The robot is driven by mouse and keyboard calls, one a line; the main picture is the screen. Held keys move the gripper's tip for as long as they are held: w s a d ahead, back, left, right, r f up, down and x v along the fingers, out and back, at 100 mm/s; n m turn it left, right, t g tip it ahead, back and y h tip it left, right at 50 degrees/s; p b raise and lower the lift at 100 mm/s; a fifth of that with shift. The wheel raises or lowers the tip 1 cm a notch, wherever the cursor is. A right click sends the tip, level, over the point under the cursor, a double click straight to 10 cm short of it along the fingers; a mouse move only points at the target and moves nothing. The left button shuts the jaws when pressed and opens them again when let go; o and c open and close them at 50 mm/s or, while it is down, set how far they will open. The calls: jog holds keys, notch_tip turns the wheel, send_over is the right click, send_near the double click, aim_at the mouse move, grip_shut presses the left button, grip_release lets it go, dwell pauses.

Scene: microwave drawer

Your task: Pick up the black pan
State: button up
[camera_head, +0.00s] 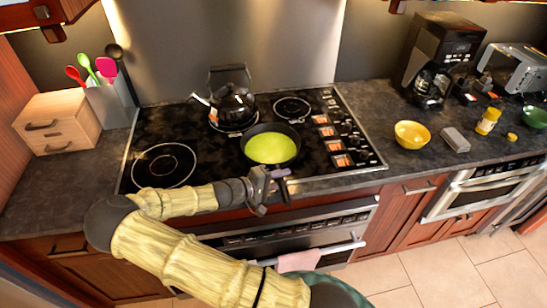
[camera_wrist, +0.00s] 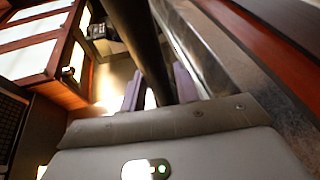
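The black pan (camera_head: 247,151) sits upright on the front middle of the cooktop, with bright yellow-green contents inside. My gripper (camera_head: 277,178) is at the cooktop's front edge, just in front of the pan and by its handle. In the wrist view, a long dark bar, which looks like the pan handle (camera_wrist: 143,42), runs between the two purple fingertips of my gripper (camera_wrist: 160,90). A finger lies on each side of the bar. I cannot tell whether they press on it. The handle's near end is hidden by the gripper body.
A black kettle (camera_head: 233,104) stands behind the pan on the cooktop (camera_head: 205,148). A wooden drawer box (camera_head: 57,122) and a utensil holder (camera_head: 110,104) are at left. A yellow bowl (camera_head: 412,134) and coffee maker (camera_head: 436,60) are at right. An oven handle runs below the counter.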

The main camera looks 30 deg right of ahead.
grip_shut()
jog(key=shift+r, duration=0.15)
notch_tip(320, 180, up, 28)
jog(key=b, duration=0.2)
dwell(0.4)
dwell(0.7)
